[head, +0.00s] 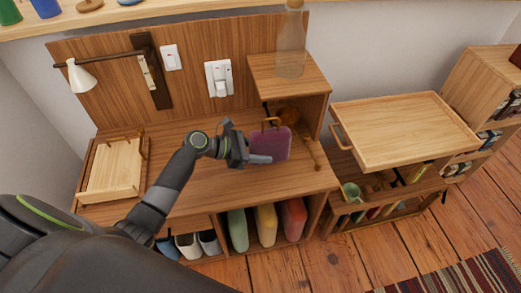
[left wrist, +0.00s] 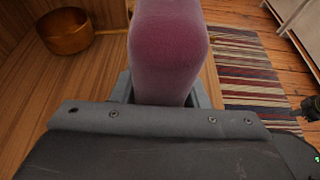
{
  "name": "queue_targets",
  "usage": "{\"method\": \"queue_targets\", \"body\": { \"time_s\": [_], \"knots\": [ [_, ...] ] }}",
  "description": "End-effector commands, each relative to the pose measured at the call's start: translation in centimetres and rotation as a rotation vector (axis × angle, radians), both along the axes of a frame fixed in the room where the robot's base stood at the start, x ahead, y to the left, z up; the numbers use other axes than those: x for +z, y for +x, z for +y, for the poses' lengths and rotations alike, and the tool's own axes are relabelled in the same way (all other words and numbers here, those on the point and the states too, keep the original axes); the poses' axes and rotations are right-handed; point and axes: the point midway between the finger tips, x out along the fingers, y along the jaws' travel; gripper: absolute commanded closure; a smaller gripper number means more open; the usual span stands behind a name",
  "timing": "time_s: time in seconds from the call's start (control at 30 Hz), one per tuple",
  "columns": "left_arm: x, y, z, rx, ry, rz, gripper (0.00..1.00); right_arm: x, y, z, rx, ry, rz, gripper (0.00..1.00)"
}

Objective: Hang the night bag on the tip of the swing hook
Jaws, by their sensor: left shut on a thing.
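The night bag (head: 268,144) is purple, with a tan loop handle (head: 271,121) at its top. My left gripper (head: 258,158) is shut on the bag from the left, and the bag stands upright over the desk top. In the left wrist view the bag (left wrist: 168,50) fills the space between the fingers. A thin brass-coloured arm (head: 311,151), which looks like the swing hook, reaches forward from the shelf unit to the right of the bag. The bag appears apart from its tip (head: 318,166). My right gripper does not show in the head view.
A glass bottle (head: 291,45) stands on the shelf above. A wooden tray (head: 400,130) is at right. A slatted wooden stand (head: 112,170) is at left.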

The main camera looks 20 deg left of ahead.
Motion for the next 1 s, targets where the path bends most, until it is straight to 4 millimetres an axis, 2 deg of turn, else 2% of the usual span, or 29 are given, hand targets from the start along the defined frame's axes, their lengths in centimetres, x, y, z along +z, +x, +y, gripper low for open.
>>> {"method": "queue_targets", "body": {
  "time_s": [0.23, 0.27, 0.43, 0.83, 0.9, 1.0],
  "knots": [
    [0.0, 0.0, 0.0, 0.000, -0.001, -0.001, 0.86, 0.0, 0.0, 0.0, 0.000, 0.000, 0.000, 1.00],
    [0.0, 0.0, 0.0, 0.000, -0.001, -0.001, 0.57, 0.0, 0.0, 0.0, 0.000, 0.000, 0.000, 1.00],
    [0.0, 0.0, 0.0, 0.000, -0.001, -0.001, 0.34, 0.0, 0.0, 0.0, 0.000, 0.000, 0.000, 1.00],
    [-0.1, 0.0, 0.0, 0.000, 0.001, 0.001, 0.34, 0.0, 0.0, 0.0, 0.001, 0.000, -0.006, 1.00],
    [-0.1, -0.1, 0.1, 0.000, 0.001, 0.001, 0.34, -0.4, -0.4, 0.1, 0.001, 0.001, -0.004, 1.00],
    [0.8, -1.3, 2.0, 0.001, 0.006, 0.001, 0.34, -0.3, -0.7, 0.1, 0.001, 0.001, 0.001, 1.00]
  ]
}}
